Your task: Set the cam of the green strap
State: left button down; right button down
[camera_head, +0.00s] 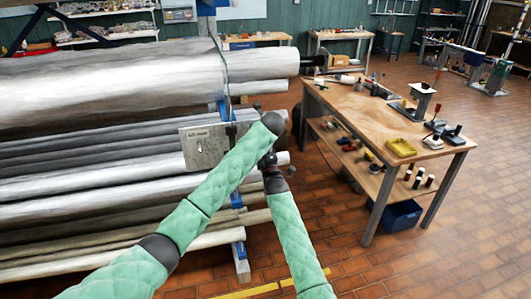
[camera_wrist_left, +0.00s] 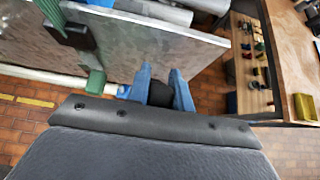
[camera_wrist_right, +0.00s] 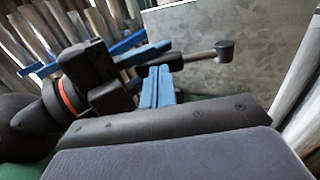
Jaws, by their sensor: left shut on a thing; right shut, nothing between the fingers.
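The green strap (camera_wrist_left: 95,80) runs down past a pale metal plate (camera_wrist_left: 160,50) in the left wrist view, with a black buckle-like cam (camera_wrist_left: 78,37) on it. My left gripper (camera_wrist_left: 161,74) has its blue fingers beside the plate, apart from the cam. My right gripper (camera_wrist_right: 158,72) is shut and empty, just below the tool. In the head view, my forearms largely hide both grippers.
Large silvery rolls (camera_head: 110,90) lie stacked on a rack at the left, with a blue upright (camera_head: 241,250).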

pick_arm(q)
jog(key=shift+r, duration=0.1)
pick_arm(e)
jog(key=shift+w+a+r, duration=0.1)
jog(key=shift+w+r, duration=0.05)
jog(key=shift+w, duration=0.1)
pick_arm(q)
jog(key=shift+s+d, duration=0.1)
jog(key=shift+d, duration=0.1)
pick_arm(e)
jog(key=shift+w+a+r, duration=0.1)
jog(key=shift+w+r, duration=0.45)
pick_arm(q)
jog(key=c, duration=1.3)
grip_release()
jog(key=shift+a, duration=0.1)
jog(key=shift+o, duration=0.3)
jog(key=shift+a, duration=0.1)
pick_arm(e)
jog(key=shift+a+f, duration=0.1)
jog(key=shift+f, duration=0.05)
